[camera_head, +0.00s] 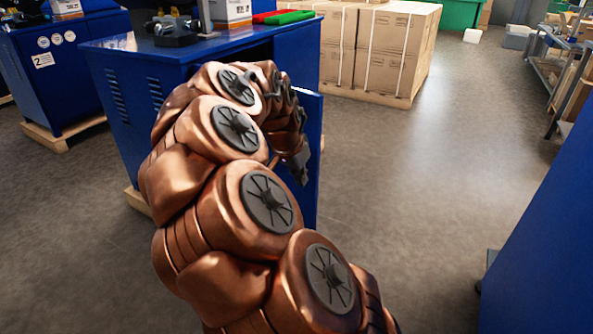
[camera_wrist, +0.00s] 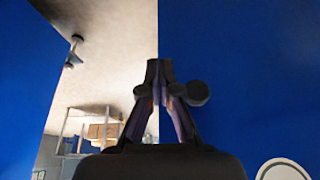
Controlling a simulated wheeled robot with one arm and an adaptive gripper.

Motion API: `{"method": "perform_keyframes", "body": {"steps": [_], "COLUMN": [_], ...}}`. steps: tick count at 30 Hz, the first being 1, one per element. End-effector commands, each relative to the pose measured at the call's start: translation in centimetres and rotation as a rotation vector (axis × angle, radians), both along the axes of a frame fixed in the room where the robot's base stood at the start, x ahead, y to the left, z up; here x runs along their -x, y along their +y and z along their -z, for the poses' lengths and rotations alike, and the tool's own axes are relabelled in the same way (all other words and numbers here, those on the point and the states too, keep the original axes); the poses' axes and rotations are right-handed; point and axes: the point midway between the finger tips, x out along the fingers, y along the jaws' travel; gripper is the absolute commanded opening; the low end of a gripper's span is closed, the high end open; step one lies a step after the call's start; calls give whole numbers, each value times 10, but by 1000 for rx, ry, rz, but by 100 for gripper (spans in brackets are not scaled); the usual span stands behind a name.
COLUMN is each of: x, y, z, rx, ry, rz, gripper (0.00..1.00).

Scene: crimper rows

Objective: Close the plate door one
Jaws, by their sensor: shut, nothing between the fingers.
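The blue door (camera_head: 311,194) stands open at the right side of the blue cabinet (camera_head: 130,90) in the head view, mostly behind my copper arm. In the wrist view a blue panel (camera_wrist: 240,80), seemingly this door, fills the right side, with part of a round white label (camera_wrist: 283,170) at the bottom. No number is readable on it. My gripper (camera_wrist: 160,66) is shut and empty, its fingertips overlapping the panel's straight edge; I cannot tell whether they touch it. In the head view my gripper (camera_head: 303,172) is small and dark in front of the door.
Another blue cabinet marked 2 (camera_head: 50,85) stands at the left. Strapped cardboard boxes (camera_head: 375,50) sit on a pallet behind. A blue surface (camera_head: 545,245) is close at the right edge. The grey floor (camera_head: 430,170) between is clear. Tools and red and green cases (camera_head: 285,17) lie on the cabinet top.

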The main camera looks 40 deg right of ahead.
Motion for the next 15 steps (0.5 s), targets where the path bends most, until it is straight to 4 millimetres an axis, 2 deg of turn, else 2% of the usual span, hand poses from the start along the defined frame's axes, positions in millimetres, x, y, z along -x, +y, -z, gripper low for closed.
{"method": "perform_keyframes", "body": {"steps": [1, 9, 15], "x": [0, -5, -6], "y": [-4, -30, -39], "z": [11, 6, 5], "rx": [-2, -1, -2], "ry": [3, 1, 2], "rz": [2, 0, -1], "gripper": [0, 0, 0]}}
